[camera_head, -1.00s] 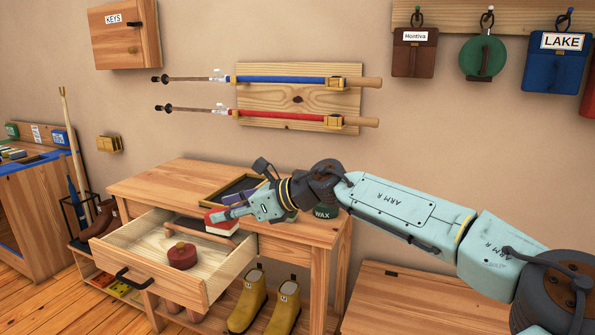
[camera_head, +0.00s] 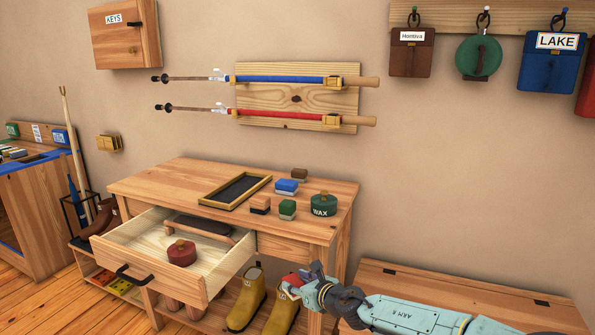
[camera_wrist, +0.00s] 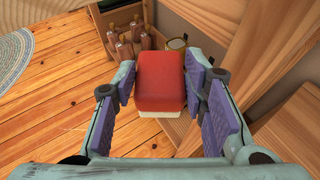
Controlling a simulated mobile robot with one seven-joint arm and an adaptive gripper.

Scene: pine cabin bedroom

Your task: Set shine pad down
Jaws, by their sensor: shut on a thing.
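My gripper (camera_head: 302,282) is low at the front right of the wooden table, beside the yellow boots in the picture. It is shut on a red block with a white underside (camera_wrist: 160,82), which looks like the shine pad. In the wrist view the block sits between the purple finger pads, clear of any surface. In the head view only a small red part of it (camera_head: 291,280) shows. A shallow dark tray with a wooden rim (camera_head: 203,201) lies empty on the tabletop (camera_head: 150,181).
Blue (camera_head: 287,187), green (camera_head: 287,208) and brown blocks (camera_head: 260,204) and a green wax tin (camera_head: 323,205) stand on the table's right part. The open drawer (camera_head: 205,292) holds a red round tin (camera_head: 181,253) and a long-handled dark tool. Yellow boots (camera_head: 247,300) stand below. A wooden chest (camera_head: 440,283) is at right.

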